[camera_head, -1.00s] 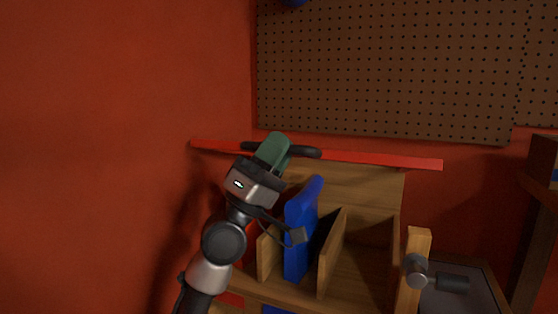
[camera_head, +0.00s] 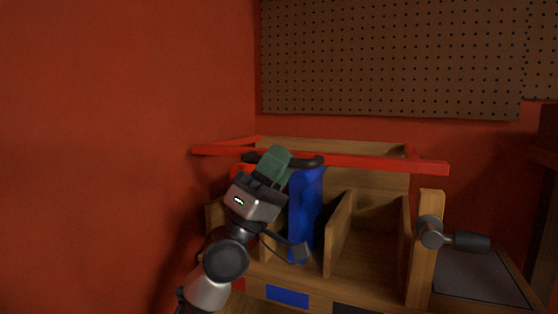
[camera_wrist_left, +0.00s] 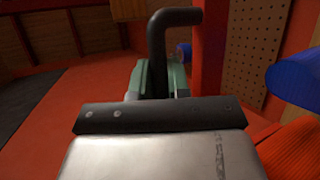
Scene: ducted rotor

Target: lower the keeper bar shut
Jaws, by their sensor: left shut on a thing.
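The bar is raised above the rack's front. My left gripper (camera_head: 275,163), with green fingers, is shut on the black handle. In the left wrist view the handle (camera_wrist_left: 157,45) rises from between the green fingers, beside a red upright strip of the bar (camera_wrist_left: 210,48). My right gripper is not in view.
A blue panel (camera_head: 307,205) stands in a rack slot right of my gripper. Wooden dividers (camera_head: 339,232) separate the slots. A wooden post (camera_head: 425,250) at right carries a grey knob with a black grip (camera_head: 470,241). A red wall (camera_head: 110,140) is close on the left.

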